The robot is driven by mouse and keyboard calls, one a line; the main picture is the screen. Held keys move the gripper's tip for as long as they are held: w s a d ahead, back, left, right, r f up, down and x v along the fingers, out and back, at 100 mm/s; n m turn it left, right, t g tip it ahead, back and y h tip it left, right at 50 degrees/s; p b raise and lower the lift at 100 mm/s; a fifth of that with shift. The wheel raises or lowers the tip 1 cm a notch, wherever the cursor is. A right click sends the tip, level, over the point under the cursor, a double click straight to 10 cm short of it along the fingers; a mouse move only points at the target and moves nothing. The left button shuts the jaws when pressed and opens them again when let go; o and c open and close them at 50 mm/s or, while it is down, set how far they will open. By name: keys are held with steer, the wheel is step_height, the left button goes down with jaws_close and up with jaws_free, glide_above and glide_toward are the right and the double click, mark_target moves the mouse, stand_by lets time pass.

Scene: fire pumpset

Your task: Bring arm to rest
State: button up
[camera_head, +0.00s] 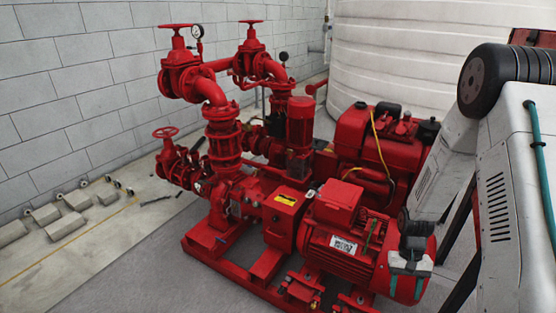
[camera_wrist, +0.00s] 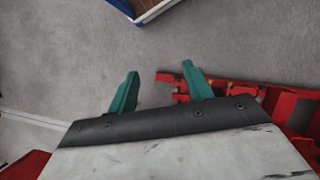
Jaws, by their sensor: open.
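My gripper (camera_head: 406,287) is at the lower right of the head view, in front of the rounded end of the red motor (camera_head: 340,245). Its teal fingers point down. My white arm is at the right of the head view.
The red fire pumpset (camera_head: 222,140) with valves and pipes fills the middle. A grey block wall (camera_head: 70,70) and a white ribbed tank (camera_head: 390,60) stand behind. Concrete blocks (camera_head: 45,215) lie at left. A blue-edged object (camera_wrist: 145,12) is at the wrist view's top.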

steer(key=s+a+r+n, duration=0.1)
steer(key=s+a+r, duration=0.15)
steer(key=r, duration=0.75)
steer(key=s+a+r, duration=0.2)
steer(key=a+r, duration=0.1)
steer(key=r, duration=0.7)
steer(key=s+a+r+n+t, duration=0.1)
steer(key=s+a+r+t, duration=0.2)
steer(key=s+r, duration=0.4)
steer(key=s+a+r+n+t, duration=0.1)
steer(key=s+a+r+t, duration=0.2)
steer(key=s+r, duration=0.4)
step_height(320, 180, up, 6)
steer(key=shift+s+a+f+n+h, duration=0.2)
steer(key=shift+s+a+n+h, duration=0.15)
steer(key=shift+a, duration=0.2)
